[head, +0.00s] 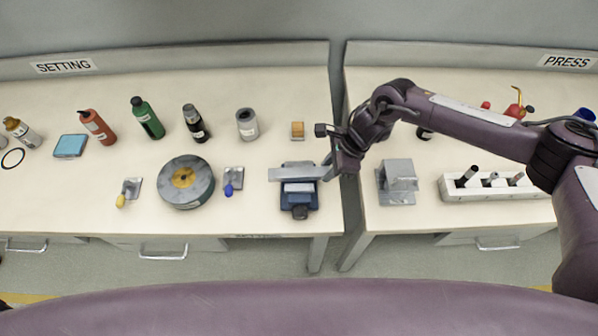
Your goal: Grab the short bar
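A light grey bar (290,174) lies level across the top of a small blue vise-like fixture (299,200) near the front right of the left bench. I cannot tell for sure that this is the short bar. My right gripper (328,168) comes in from the right and is at the bar's right end, pointing left and down. Its fingers are small and partly merged with the bar's end, so I cannot tell whether they are open or touching it. My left gripper is out of view.
A round grey turntable (186,182), two small clamps with yellow (129,192) and blue (233,181) knobs, and several bottles (146,117) stand on the left bench. A grey block (397,182) and a white holder (495,187) stand on the right bench. A gap separates the benches.

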